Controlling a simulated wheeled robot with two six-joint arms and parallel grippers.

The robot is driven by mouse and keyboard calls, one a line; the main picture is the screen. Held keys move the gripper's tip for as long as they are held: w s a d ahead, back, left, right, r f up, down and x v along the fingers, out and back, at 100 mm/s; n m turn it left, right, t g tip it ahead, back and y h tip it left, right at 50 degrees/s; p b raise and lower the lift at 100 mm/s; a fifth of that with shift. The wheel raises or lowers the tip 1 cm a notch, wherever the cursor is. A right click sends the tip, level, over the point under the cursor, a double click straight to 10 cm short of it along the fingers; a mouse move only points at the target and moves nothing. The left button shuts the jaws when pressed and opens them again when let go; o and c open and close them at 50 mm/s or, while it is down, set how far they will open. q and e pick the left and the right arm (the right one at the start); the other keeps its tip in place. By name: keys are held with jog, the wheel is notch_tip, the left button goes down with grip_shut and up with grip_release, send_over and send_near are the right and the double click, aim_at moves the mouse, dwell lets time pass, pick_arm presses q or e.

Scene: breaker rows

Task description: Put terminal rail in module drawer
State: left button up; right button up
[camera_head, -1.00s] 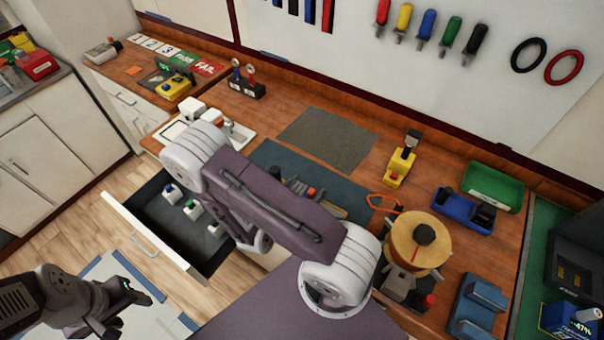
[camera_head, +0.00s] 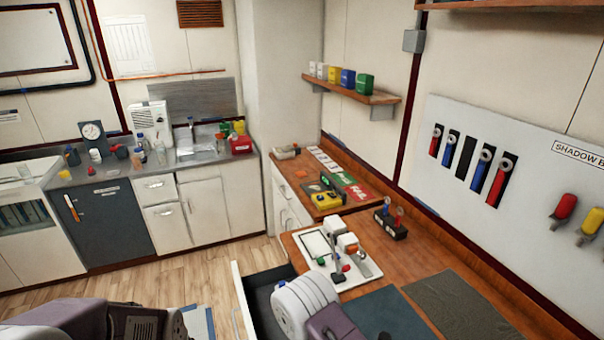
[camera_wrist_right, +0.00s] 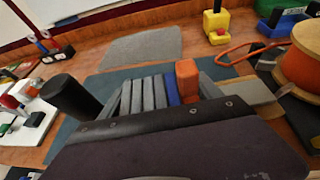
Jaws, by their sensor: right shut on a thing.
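The terminal rail (camera_wrist_right: 150,92), a row of grey ribbed blocks with a blue piece and an orange end block, shows in the right wrist view. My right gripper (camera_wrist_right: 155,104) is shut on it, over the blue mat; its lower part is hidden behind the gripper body. I cannot tell how high it is held. In the head view, the open module drawer (camera_head: 262,288) is at the bottom centre, left of the bench. My right arm covers part of it and its inside is mostly hidden. The right gripper is out of the head view. My left gripper is not in view.
A white tray (camera_head: 367,272) with small parts stands on the bench beside the drawer. The blue mat (camera_head: 385,312) and grey mat (camera_head: 455,305) lie to its right. A two-probe black stand (camera_head: 391,228) is behind. In the right wrist view, an orange spool (camera_wrist_right: 300,65) is at right.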

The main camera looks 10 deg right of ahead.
jog(key=shift+n+t+y, duration=0.3)
jog(key=shift+n+t, duration=0.3)
jog(key=shift+t, duration=0.1)
jog(key=w+a+f+b, duration=0.1)
jog(key=a, duration=0.1)
jog(key=w+a+b, duration=0.1)
jog(key=w, duration=0.1)
jog(key=w+a+f+b, duration=0.1)
jog(key=w+a, duration=0.1)
jog(key=shift+a+f, duration=0.3)
jog(key=shift+a, duration=0.05)
pick_arm(q)
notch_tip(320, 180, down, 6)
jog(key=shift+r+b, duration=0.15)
jog(key=shift+b, duration=0.6)
pick_arm(e)
jog(key=w+a+r+n+t+y, duration=0.1)
jog(key=w+a+n+t, duration=0.1)
jog(key=w+a, duration=0.2)
jog(key=shift+a+r, duration=0.15)
jog(key=shift+a, duration=0.95)
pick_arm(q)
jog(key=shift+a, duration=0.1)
